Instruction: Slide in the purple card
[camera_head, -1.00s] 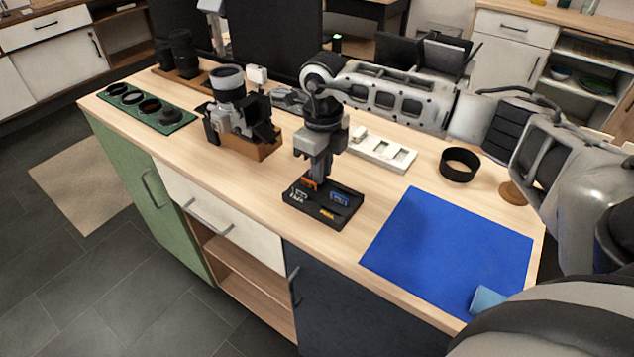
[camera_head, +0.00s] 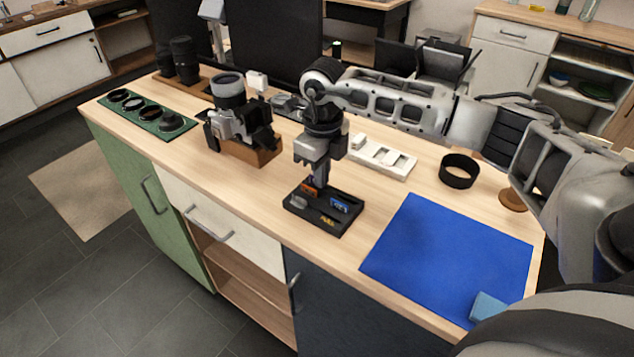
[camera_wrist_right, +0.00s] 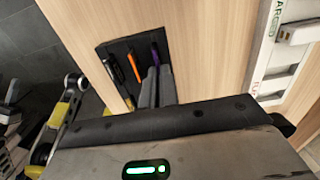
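The purple card (camera_wrist_right: 155,53) shows as a thin edge in the right wrist view, at the black card tray, in line with the gap between my right fingertips. My right gripper (camera_wrist_right: 156,85) looks shut on it, pointing down at the tray. In the head view the right gripper (camera_head: 319,178) is over the back of the black tray (camera_head: 318,228); the purple card cannot be made out there. An orange card (camera_wrist_right: 133,66) stands next to the purple one, with a dark card (camera_wrist_right: 112,70) beyond it. My left gripper is not in view.
A blue mat (camera_head: 445,250) with a light blue block (camera_head: 487,307) lies right of the tray. A white charger tray (camera_head: 385,160) and a black ring (camera_head: 459,171) lie behind. A camera (camera_head: 228,125) stands on a wooden block (camera_head: 262,153) to the left.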

